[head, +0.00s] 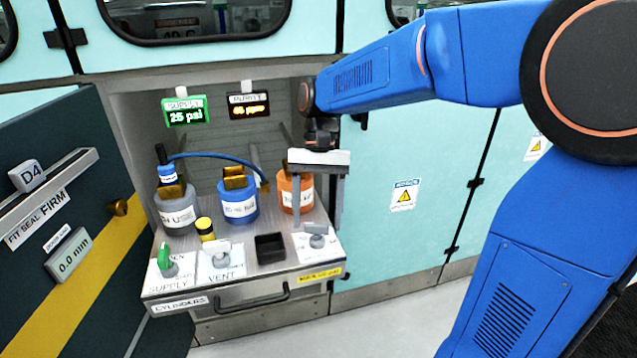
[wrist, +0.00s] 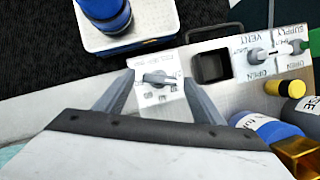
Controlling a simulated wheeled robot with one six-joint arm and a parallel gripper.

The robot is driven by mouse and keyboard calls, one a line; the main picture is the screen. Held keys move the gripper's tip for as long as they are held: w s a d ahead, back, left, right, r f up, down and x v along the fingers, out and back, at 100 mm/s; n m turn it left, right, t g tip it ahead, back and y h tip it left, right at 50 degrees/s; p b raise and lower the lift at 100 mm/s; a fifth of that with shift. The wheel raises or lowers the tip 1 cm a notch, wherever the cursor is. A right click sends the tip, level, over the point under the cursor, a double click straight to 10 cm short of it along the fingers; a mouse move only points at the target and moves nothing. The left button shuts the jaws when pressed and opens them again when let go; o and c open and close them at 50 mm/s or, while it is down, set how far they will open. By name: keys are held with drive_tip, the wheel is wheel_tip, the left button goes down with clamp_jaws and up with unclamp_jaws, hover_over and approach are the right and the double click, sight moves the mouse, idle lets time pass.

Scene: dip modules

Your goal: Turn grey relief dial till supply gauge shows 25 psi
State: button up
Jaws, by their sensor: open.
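The supply gauge (head: 185,110) is a green-lit display at the back of the bay and reads 25 psi. The grey relief dial (head: 317,240) is on a white label plate at the right front of the steel shelf. In the wrist view the dial (wrist: 157,79) shows as a grey knob with a bar-shaped handle. My gripper (head: 318,215) hangs above the dial, fingers pointing down and open. In the wrist view my gripper (wrist: 160,88) has one finger on each side of the dial, with gaps between; it holds nothing.
Grey (head: 177,210), blue (head: 238,205) and orange (head: 296,193) cylinders stand behind. A green supply handle (head: 164,256), a grey vent handle (head: 221,258) and a black square cup (head: 270,246) are left of the dial. An open dark door (head: 60,220) stands left. An orange-lit display (head: 249,106) hangs beside the gauge.

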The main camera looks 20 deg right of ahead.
drive_tip(key=v, duration=1.6)
drive_tip(key=shift+r, duration=0.3)
drive_tip(key=shift+w, duration=0.1)
drive_tip(key=s+d+f+n+t, duration=0.1)
drive_tip(key=s+d+f+t, duration=0.2)
drive_tip(key=s+f, duration=0.2)
drive_tip(key=s+d+f+n+t+h, duration=0.1)
drive_tip(key=s+d+f+t, duration=0.2)
drive_tip(key=s+f, duration=0.3)
drive_tip(key=s+d+f+n+t, duration=0.2)
drive_tip(key=s+d+f, duration=0.3)
drive_tip(key=s, duration=0.6)
drive_tip(key=shift+f+t+h, duration=0.3)
drive_tip(key=shift+f+t, duration=0.2)
drive_tip(key=shift+f, duration=0.25)
drive_tip(key=shift+w+a+r, duration=0.1)
idle(1.5)
